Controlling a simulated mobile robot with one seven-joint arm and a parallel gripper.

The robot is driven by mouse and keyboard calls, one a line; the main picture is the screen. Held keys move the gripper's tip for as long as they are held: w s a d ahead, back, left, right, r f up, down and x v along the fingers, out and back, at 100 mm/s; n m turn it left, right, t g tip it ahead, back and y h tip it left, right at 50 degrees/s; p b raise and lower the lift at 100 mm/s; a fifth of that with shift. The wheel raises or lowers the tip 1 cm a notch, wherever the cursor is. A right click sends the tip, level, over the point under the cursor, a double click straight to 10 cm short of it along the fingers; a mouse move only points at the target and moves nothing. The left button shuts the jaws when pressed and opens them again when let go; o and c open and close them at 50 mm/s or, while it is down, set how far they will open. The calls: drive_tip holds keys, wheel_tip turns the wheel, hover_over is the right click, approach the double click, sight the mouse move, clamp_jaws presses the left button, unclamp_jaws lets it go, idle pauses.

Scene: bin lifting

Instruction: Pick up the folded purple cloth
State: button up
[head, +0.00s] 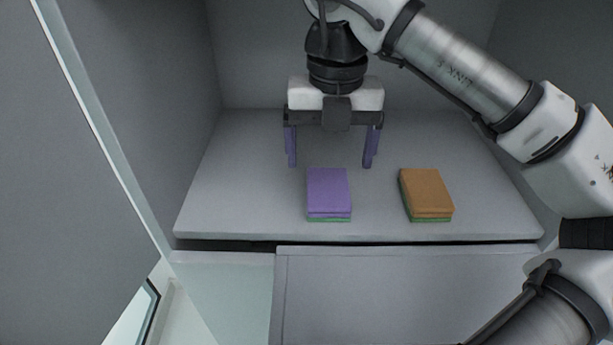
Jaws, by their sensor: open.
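The fingers do not appear to touch the cloth. Their exact height above the surface is hard to tell.
An orange-brown folded cloth (427,189) lies to the right on another green layer (431,218). A gap of bare surface separates the two stacks. The grey shelf (228,196) has walls at the left, back and right. Its left part is clear. A cabinet front (400,295) stands below.

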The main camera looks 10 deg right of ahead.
sight(328, 186)
drive_tip(key=shift+w+f, duration=0.15)
drive_tip(key=shift+w, duration=0.05)
drive_tip(key=shift+w+d+f+p, duration=0.1)
drive_tip(key=shift+f+p, duration=1.15)
drive_tip(key=shift+f, duration=2.3)
drive_tip(key=c, duration=1.1)
drive_tip(key=shift+o, duration=0.2)
drive_tip(key=shift+r+b, duration=0.5)
drive_tip(key=shift+r, duration=0.3)
drive_tip(key=shift+s+r+b, duration=0.45)
drive_tip(key=shift+r+b, duration=0.1)
drive_tip(key=shift+r, duration=0.3)
drive_tip(key=s+a+b, duration=0.1)
drive_tip(key=s, duration=0.4)
drive_tip(key=s+a+b, duration=0.1)
drive_tip(key=s, duration=0.5)
drive_tip(key=s+a+b, duration=0.1)
drive_tip(key=s+b, duration=0.1)
drive_tip(key=s, duration=0.3)
drive_tip(key=shift+s+a+r, duration=0.1)
drive_tip(key=shift+s+a, duration=0.2)
drive_tip(key=shift+s, duration=0.05)
